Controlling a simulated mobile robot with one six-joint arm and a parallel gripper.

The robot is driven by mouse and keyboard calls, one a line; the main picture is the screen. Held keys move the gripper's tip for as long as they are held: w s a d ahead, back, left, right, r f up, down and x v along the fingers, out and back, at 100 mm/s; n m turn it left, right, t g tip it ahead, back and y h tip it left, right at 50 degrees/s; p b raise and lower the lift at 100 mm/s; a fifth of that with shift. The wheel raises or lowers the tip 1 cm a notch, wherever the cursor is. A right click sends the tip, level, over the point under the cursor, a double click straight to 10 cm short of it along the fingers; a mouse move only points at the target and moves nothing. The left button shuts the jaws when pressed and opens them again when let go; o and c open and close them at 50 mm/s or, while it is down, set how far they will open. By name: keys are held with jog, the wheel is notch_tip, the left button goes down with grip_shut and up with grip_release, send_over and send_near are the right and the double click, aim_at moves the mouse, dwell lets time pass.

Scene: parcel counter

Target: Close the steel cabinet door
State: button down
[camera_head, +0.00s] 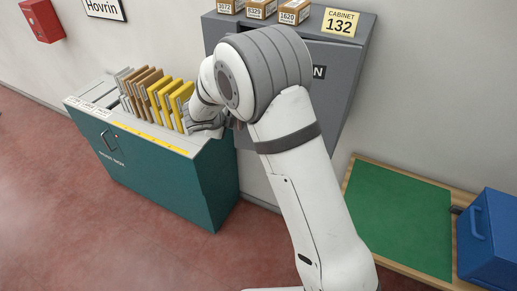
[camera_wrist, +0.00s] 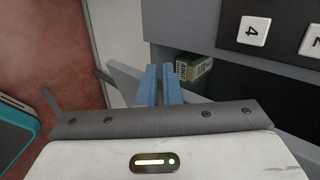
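The grey steel cabinet (camera_head: 338,68) stands against the wall behind my arm, with a yellow CABINET 132 label on its top. A narrow grey panel (camera_wrist: 122,82), seemingly the door seen nearly edge-on, lies just left of my fingers. My gripper (camera_wrist: 160,68) has its two blue fingers close together, apparently shut with nothing visible between them. In the head view my arm hides much of the cabinet front. I cannot tell whether the fingers touch the door.
A teal file box (camera_head: 165,165) with yellow and brown folders (camera_head: 160,95) stands left of the cabinet, close to my wrist. Small cartons (camera_head: 262,9) sit on the cabinet. A green mat (camera_head: 400,215) and blue case (camera_head: 490,240) are at the right. Red floor is free in front.

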jog(key=s+f+b+v, duration=0.1)
jog(key=b+v, duration=0.1)
jog(key=v, duration=0.8)
jog(key=s+d+f+m+t+y+b, duration=0.15)
jog(key=s+f+m+t+b, duration=0.45)
jog(key=b, duration=1.1)
jog(key=s+d+f+m+t+y+b, duration=0.1)
jog(key=s+d+f+m+t+b, duration=0.15)
jog(key=s+m+b, duration=0.95)
jog(key=w+d+n+b, duration=0.1)
jog(key=w+n+b, duration=0.2)
jog(key=w, duration=1.4)
jog(key=shift+d+r+n+t, duration=0.25)
jog(key=shift+r+n+t, duration=0.05)
jog(key=shift+r+t, duration=0.15)
jog(key=shift+h, duration=0.25)
